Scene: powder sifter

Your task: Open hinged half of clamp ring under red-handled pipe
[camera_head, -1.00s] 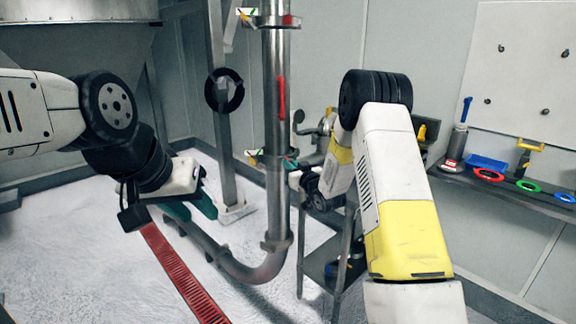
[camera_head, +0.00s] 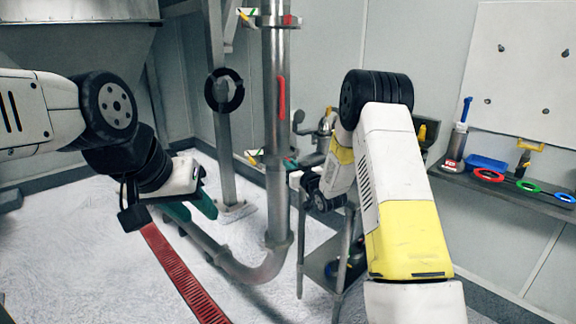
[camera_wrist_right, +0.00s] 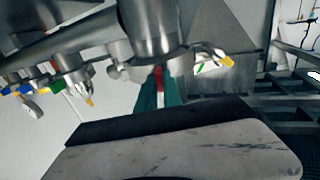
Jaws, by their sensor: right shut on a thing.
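The steel pipe (camera_head: 276,130) with a red handle (camera_head: 282,98) stands upright in the middle of the head view. The clamp ring (camera_head: 258,160) sits around its lower part, with small coloured tabs. My right gripper (camera_wrist_right: 158,90) shows in the wrist view as green fingers close together on a small red part (camera_wrist_right: 159,72), just under the steel pipe end (camera_wrist_right: 150,28). In the head view its fingertips are hard to make out beside the pipe. My left gripper (camera_head: 191,208) is apart from the pipe, its green fingers spread and empty.
Another clamp (camera_head: 270,20) is higher on the pipe. A metal stand (camera_head: 340,255) is close behind my right arm. A wall shelf (camera_head: 510,190) holds coloured rings and a blue tray (camera_head: 486,163).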

